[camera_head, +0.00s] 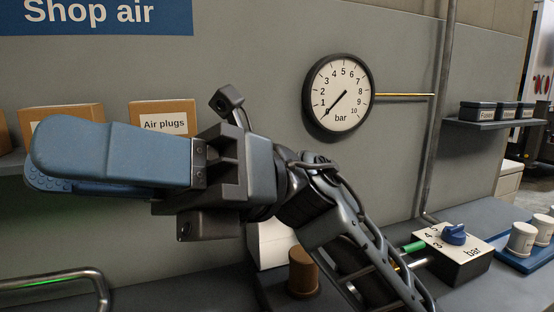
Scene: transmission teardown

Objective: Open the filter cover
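My gripper (38,168) reaches from the lower middle to the left of the head view. Its large blue near finger covers most of the other finger, whose studded pad shows just below. The gap between them cannot be judged, and I see nothing held. The gripper appears in front of the grey wall and shelf, apart from them. I cannot make out a filter cover for certain; my gripper and arm hide part of the bench. A brown cylinder (303,275) and a partly hidden white object (270,243) stand behind my arm.
A round gauge (340,95) hangs on the wall. A regulator box (450,252) with a blue knob sits at lower right, beside white cups on a blue tray (515,257). A metal rail (60,280) is at lower left. Cardboard boxes (163,118) stand on a shelf.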

